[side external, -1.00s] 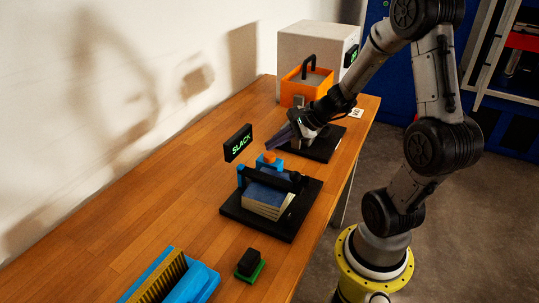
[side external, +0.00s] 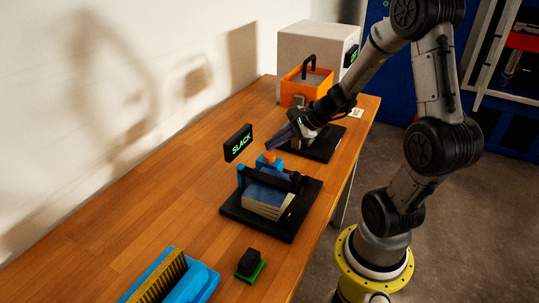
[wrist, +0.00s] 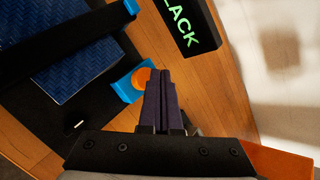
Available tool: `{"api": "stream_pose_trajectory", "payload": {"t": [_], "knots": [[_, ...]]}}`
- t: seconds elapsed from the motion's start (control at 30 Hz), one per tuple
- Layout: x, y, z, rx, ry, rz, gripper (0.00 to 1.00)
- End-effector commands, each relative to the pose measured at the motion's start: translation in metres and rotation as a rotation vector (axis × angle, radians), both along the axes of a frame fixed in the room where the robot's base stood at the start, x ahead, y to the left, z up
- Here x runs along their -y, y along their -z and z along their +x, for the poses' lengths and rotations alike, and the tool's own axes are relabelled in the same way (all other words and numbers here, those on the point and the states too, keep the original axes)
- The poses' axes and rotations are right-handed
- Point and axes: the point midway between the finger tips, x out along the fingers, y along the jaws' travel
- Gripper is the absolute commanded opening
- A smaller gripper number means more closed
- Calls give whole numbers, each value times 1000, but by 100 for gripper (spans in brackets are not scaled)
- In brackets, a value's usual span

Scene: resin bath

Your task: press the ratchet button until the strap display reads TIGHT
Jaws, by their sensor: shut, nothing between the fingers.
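The strap display (side external: 238,143) is a black panel with green letters reading SLACK; part of it also shows in the wrist view (wrist: 183,25). The ratchet button (side external: 269,157) is orange, on a blue housing, at the back of the black strap fixture (side external: 240,217). It also shows in the wrist view (wrist: 141,77). A dark strap bar (side external: 272,175) crosses over a stack of blue-covered books (side external: 265,202). My gripper (wrist: 161,72) is shut and empty, its purple fingertips close beside the button. I cannot tell whether they touch it.
A second black plate (side external: 318,152) lies under my wrist, with an orange bin (side external: 306,84) and a white box (side external: 312,45) behind. A black-and-green block (side external: 249,263) and a blue tray with a brush (side external: 170,280) are in front. The left tabletop is clear.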

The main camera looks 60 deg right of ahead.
Motion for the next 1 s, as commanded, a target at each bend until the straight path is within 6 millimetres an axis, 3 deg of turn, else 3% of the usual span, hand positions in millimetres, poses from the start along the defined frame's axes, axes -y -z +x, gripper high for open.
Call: {"api": "stream_pose_trajectory", "payload": {"t": [1.0], "knots": [[0,9,0,0,0,0,0]]}}
